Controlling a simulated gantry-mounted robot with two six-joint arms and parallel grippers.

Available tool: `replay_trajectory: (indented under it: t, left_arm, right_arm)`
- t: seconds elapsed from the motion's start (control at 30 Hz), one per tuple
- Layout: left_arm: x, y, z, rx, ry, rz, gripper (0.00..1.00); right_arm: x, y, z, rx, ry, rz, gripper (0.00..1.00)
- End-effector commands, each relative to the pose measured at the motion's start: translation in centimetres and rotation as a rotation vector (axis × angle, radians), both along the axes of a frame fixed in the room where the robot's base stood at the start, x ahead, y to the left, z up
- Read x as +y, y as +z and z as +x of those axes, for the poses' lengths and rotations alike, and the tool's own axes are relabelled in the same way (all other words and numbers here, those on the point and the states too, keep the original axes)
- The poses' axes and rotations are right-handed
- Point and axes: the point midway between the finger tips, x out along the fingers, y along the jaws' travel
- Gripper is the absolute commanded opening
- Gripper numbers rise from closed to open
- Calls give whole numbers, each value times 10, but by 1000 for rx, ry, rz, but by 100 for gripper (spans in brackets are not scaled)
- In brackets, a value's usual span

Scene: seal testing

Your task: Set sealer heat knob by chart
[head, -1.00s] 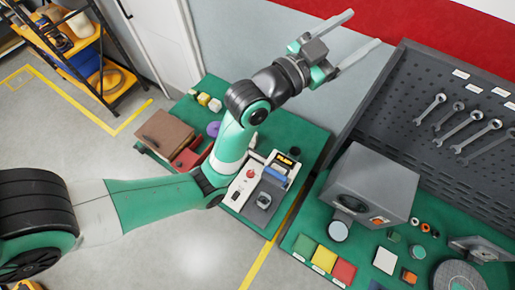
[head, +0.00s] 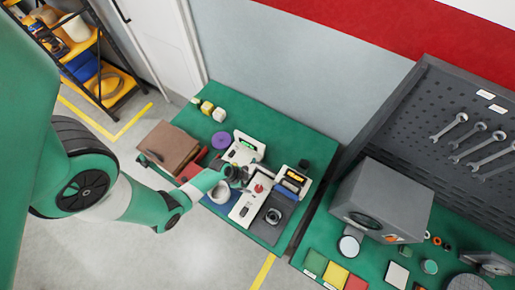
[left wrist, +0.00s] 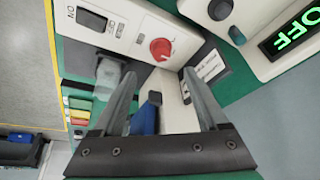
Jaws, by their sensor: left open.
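The white sealer panel carries a round red knob (head: 258,188). In the left wrist view the red knob (left wrist: 160,48) shows close up, with a pale pointer mark, beside a black ON switch (left wrist: 91,18). My left gripper (head: 240,176) reaches in from the left, close by the knob. In the left wrist view, its two fingers (left wrist: 159,74) are open, with nothing held between them; the knob lies just beyond the tips. A small printed label (left wrist: 207,66) is partly hidden by a finger; its text is too small to read. My right gripper is not in view.
A white device with a green OFF display (left wrist: 292,32) is right in the wrist view. A blue part (left wrist: 146,116) lies below the fingers. A brown box (head: 167,147), a purple roll (head: 221,140) and a grey box machine (head: 380,200) stand on the benches.

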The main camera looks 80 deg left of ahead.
Motion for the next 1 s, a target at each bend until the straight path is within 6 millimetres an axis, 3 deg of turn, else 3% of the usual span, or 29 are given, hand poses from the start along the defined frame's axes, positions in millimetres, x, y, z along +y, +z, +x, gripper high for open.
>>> replay_trajectory:
  t: [0.23,0.4,0.8,0.83,1.0]
  left_arm:
    - [-1,-56,22,0,-3,2,76]
    - [-3,-84,34,0,-1,2,76]
    - [-3,-93,40,-2,0,3,76]
    - [-3,-93,40,-2,0,3,74]
    - [-3,-93,40,-2,0,3,44]
  right_arm:
    - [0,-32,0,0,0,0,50]
    - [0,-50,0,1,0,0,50]
    - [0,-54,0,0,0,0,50]
    - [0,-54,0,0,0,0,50]
    - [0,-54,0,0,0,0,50]
